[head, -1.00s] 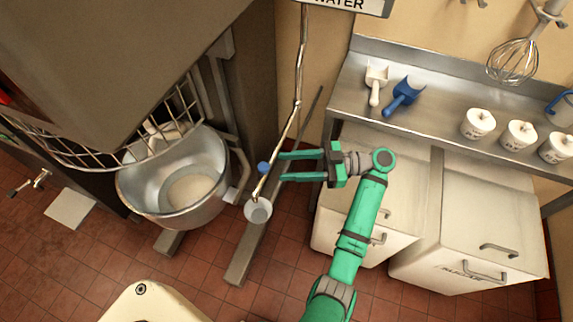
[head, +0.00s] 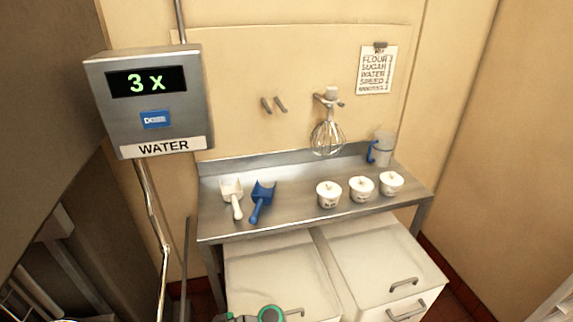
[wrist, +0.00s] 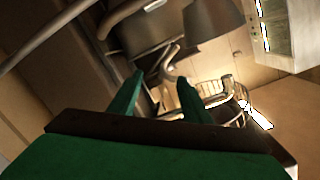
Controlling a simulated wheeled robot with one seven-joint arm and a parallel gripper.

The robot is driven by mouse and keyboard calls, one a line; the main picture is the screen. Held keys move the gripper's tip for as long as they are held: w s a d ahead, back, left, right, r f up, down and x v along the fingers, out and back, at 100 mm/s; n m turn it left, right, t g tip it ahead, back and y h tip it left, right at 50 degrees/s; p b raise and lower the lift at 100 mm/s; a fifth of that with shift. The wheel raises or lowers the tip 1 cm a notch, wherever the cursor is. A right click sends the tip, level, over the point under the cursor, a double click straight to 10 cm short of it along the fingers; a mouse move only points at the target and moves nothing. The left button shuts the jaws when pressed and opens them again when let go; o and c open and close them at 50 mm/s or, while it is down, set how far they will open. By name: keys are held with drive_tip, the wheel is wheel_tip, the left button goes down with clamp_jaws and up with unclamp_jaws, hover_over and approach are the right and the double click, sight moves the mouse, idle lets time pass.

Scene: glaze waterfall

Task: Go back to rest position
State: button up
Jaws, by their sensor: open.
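My gripper (wrist: 160,85) shows in the wrist view as two green fingers, spread apart with nothing between them. Beyond the fingers are the mixer's dark body and its wire guard (wrist: 212,90), seen at a tilt. In the head view only a small green piece of my arm (head: 268,314) shows at the bottom edge. The fingers are out of that view.
The water meter (head: 150,95) reads "3 x" at upper left. A steel shelf (head: 290,212) holds a white scoop (head: 234,198), a blue scoop (head: 261,200), several white tubs (head: 329,195) and a jug (head: 382,150). White bins (head: 280,275) stand below. A whisk (head: 327,137) hangs above.

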drive_tip(key=s+d+f+m+t+h, duration=0.2)
drive_tip(key=s+f+m+t+h, duration=0.15)
drive_tip(key=f+m+t, duration=0.7)
drive_tip(key=s+d+f+m+t+h, duration=0.2)
drive_tip(key=s+d+f+m+h, duration=0.1)
drive_tip(key=s+d+f+h, duration=0.5)
drive_tip(key=s+d+r+m+t+h, duration=0.1)
drive_tip(key=s+d+r, duration=0.1)
drive_tip(key=d, duration=0.2)
drive_tip(key=s+d+r+t, duration=0.1)
drive_tip(key=s+d+r, duration=0.2)
drive_tip(key=d, duration=0.2)
drive_tip(key=s+d+r+t+h, duration=0.1)
drive_tip(key=s+d+r, duration=0.3)
drive_tip(key=r, duration=0.5)
drive_tip(key=s+d+r+n+t+h, duration=0.1)
drive_tip(key=s+d+r+t+h, duration=0.1)
drive_tip(key=r, duration=0.7)
drive_tip(key=s+d+t, duration=0.1)
drive_tip(key=s+d, duration=0.1)
drive_tip(key=d, duration=0.1)
drive_tip(key=shift+s+r+t, duration=0.2)
drive_tip(key=shift+s+t, duration=0.15)
drive_tip(key=shift+h, duration=0.25)
